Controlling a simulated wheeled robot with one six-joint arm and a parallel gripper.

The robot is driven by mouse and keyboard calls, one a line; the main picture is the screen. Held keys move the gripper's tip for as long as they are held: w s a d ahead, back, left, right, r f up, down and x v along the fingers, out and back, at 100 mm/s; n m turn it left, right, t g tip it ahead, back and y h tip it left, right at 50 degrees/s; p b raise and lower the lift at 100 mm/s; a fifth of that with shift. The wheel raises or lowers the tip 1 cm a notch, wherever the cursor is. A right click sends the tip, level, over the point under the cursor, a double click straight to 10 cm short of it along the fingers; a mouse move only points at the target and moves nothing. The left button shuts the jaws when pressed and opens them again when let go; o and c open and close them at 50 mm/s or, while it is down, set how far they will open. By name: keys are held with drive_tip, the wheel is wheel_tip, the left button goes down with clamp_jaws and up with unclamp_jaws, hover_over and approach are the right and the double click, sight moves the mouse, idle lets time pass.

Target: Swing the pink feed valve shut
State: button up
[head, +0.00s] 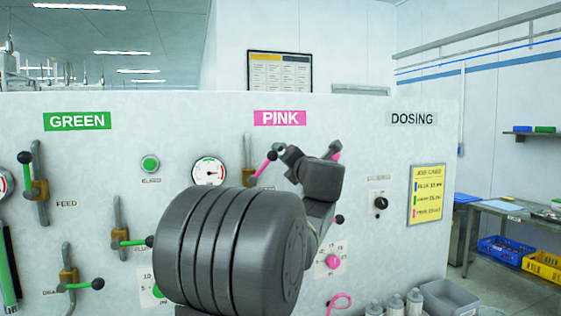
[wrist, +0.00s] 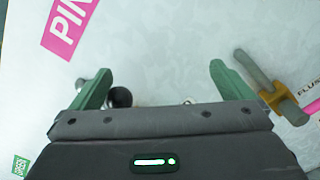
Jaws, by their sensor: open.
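The pink feed valve appears under the PINK sign in the head view, with a pink lever (head: 264,165) ending in a black knob and slanting up to the right. In the wrist view my gripper (wrist: 162,82) is open, with two green fingers spread. A black knob (wrist: 120,97) shows between them, close to the left finger; I cannot tell whether they touch.
The pink flush valve (wrist: 285,100) is just right of my right finger in the wrist view. A pink dial (head: 333,261) and a black dosing knob (head: 381,203) are on the panel. Green-side valves (head: 37,190) and a gauge (head: 208,171) lie left. My arm hides the panel's middle.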

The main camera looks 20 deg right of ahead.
drive_tip(key=f, duration=0.2)
drive_tip(key=d+f+b, duration=0.1)
drive_tip(key=f, duration=0.1)
drive_tip(key=shift+w+d+f+b, duration=0.1)
drive_tip(key=shift+w+f+b, duration=0.1)
drive_tip(key=shift+f+b, duration=0.1)
drive_tip(key=shift+f, duration=0.1)
drive_tip(key=shift+n+g+y, duration=0.3)
drive_tip(key=a, duration=0.2)
drive_tip(key=a+b, duration=0.1)
drive_tip(key=a, duration=0.1)
drive_tip(key=shift+w+f, duration=0.35)
drive_tip(key=shift+f, duration=0.05)
drive_tip(key=shift+s+d+f+b, duration=0.15)
drive_tip(key=shift+d+f+b, duration=0.6)
drive_tip(key=shift+f, duration=0.05)
